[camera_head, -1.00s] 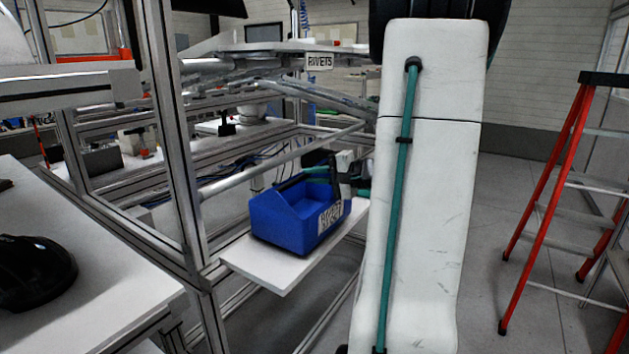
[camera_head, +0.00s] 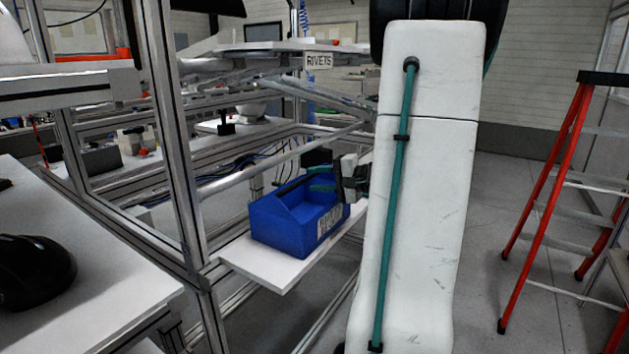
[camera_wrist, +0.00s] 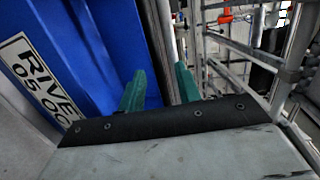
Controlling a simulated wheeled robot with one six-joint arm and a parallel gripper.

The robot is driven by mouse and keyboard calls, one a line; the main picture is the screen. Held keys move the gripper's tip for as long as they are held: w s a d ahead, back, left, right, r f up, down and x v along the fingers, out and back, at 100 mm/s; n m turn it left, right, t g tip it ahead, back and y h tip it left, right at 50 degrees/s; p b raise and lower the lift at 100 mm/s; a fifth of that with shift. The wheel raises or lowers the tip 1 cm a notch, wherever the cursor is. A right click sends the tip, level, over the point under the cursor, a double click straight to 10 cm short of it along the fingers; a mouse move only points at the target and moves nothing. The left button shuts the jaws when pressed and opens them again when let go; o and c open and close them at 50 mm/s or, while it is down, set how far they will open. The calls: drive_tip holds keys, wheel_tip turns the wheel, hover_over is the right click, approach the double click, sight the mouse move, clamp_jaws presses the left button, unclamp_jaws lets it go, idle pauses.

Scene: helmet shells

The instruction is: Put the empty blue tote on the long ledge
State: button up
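The blue tote (camera_head: 285,235) stands upright on a narrow white ledge (camera_head: 262,268) fixed to the metal frame. Its visible inside is bare blue, and a white label (camera_head: 330,220) is on its front right side. In the wrist view the tote's blue wall (camera_wrist: 95,50) and its RIVETS label (camera_wrist: 42,80) fill the left. My gripper (camera_head: 322,178) is at the tote's far right rim, with teal fingers spread. In the wrist view the fingers (camera_wrist: 160,88) are apart; one overlaps the blue wall, the other lies right of its edge. Contact cannot be told.
A RIVETS sign (camera_head: 319,61) hangs on an upper shelf (camera_head: 275,46). Frame posts (camera_head: 180,130) stand left of the tote. A white table (camera_head: 90,290) with a black helmet shell (camera_head: 35,270) is at left. A red stepladder (camera_head: 545,215) stands at right.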

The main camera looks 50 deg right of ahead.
drive_tip(key=v, duration=1)
drive_tip(key=n+g+y, duration=0.5)
hover_over(299, 221)
drive_tip(key=shift+r, duration=0.25)
drive_tip(key=s+a+f+n+g+h, duration=0.1)
drive_tip(key=s+a+n+g, duration=0.2)
drive_tip(key=a, duration=0.6)
drive_tip(key=s+a+f+n+g, duration=0.1)
drive_tip(key=a+n+g, duration=0.2)
drive_tip(key=a+g, duration=0.35)
drive_tip(key=s+a+n+h, duration=0.5)
drive_tip(key=s+a+h, duration=0.1)
drive_tip(key=s+h, duration=0.1)
drive_tip(key=shift+s+a+f, duration=0.2)
drive_tip(key=shift+s+a, duration=0.15)
drive_tip(key=shift+s, duration=0.25)
